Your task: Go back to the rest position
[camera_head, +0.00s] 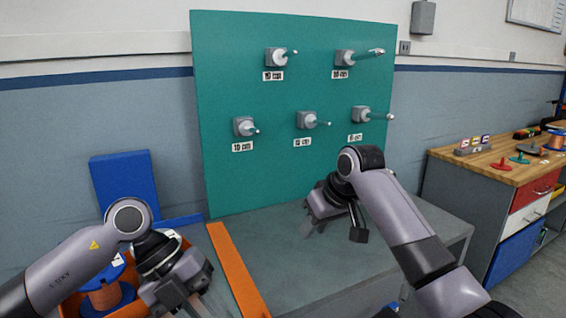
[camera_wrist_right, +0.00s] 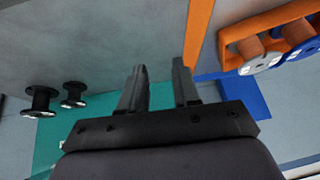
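My right gripper (camera_head: 312,226) hangs over the grey table in front of the teal board (camera_head: 230,90). In the right wrist view its two fingers (camera_wrist_right: 158,72) stand apart with nothing between them. My left gripper (camera_head: 180,300) is low at the left, in front of the orange bin; its fingertips are cut off by the bottom edge, so I cannot tell its opening. Both arms are bent at the elbow. The board carries several grey pulley mounts with pegs, such as the upper left one (camera_head: 278,58), each above a small label.
The grey table (camera_head: 345,275) is largely clear, with an orange strip (camera_head: 238,270) along its left. An orange bin (camera_head: 128,308) holds spools. Two black spools (camera_wrist_right: 40,101) (camera_wrist_right: 73,95) show in the right wrist view. A wooden workbench (camera_head: 500,165) stands at right.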

